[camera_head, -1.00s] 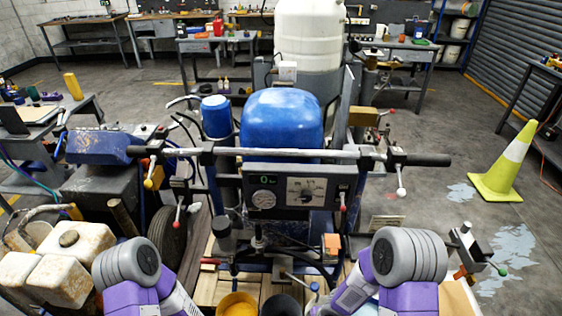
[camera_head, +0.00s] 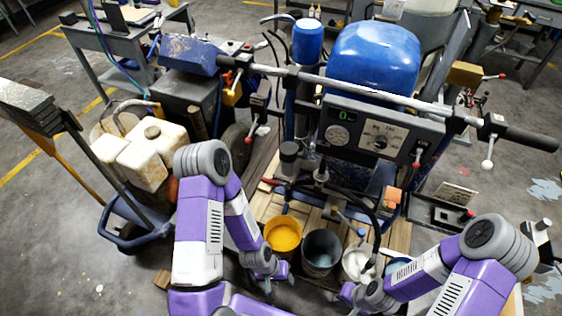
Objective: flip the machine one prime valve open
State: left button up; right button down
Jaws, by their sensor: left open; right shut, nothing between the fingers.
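The line striping machine (camera_head: 352,135), with a grey control panel, gauge and blue tank, stands in front of me. A small red handle (camera_head: 270,183) sits low on its left side, beside the pump. Other red-tipped levers show, one under the left handlebar (camera_head: 249,139) and one on the panel's right (camera_head: 416,163). I cannot tell which is the prime valve. My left gripper (camera_head: 268,285) is open, low by the yellow paint bucket, its fingers small and partly hidden. My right gripper (camera_head: 347,292) is shut and empty, low by the white bucket.
A yellow paint bucket (camera_head: 283,236), a dark bucket (camera_head: 321,252) and a white bucket (camera_head: 358,262) stand in a row before the machine on wooden boards. A stained white jug (camera_head: 150,160) sits on a cart at left. Open floor (camera_head: 60,230) lies at far left.

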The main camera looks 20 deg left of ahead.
aim_at(276, 184)
jog(key=k, duration=0.5)
jog(key=u, duration=1.15)
jog(key=i, duration=0.65)
jog(key=z, duration=1.2)
